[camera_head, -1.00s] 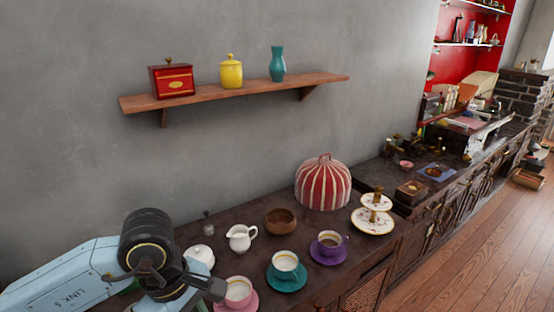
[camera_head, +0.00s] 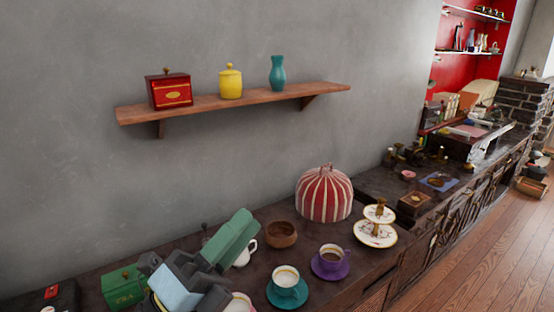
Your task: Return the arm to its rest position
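My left gripper (camera_head: 230,240) is at the lower left, above the dark sideboard (camera_head: 330,285). Two green slabs lie close together at its end, tilted up to the right; I cannot tell whether they are its fingers or a held thing, or whether it is open. It hides most of the white creamer (camera_head: 247,252) and part of the pink cup (camera_head: 238,302). A green tin (camera_head: 124,287) stands left of it, apart from the slabs. My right gripper is not in view.
On the sideboard are a wooden bowl (camera_head: 281,235), teal cup (camera_head: 286,278), purple cup (camera_head: 331,257), striped cozy (camera_head: 324,195) and tiered stand (camera_head: 375,236). The wall shelf (camera_head: 220,104) holds a red tin (camera_head: 170,91), yellow jar (camera_head: 231,83) and teal vase (camera_head: 277,73). Floor shows at right.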

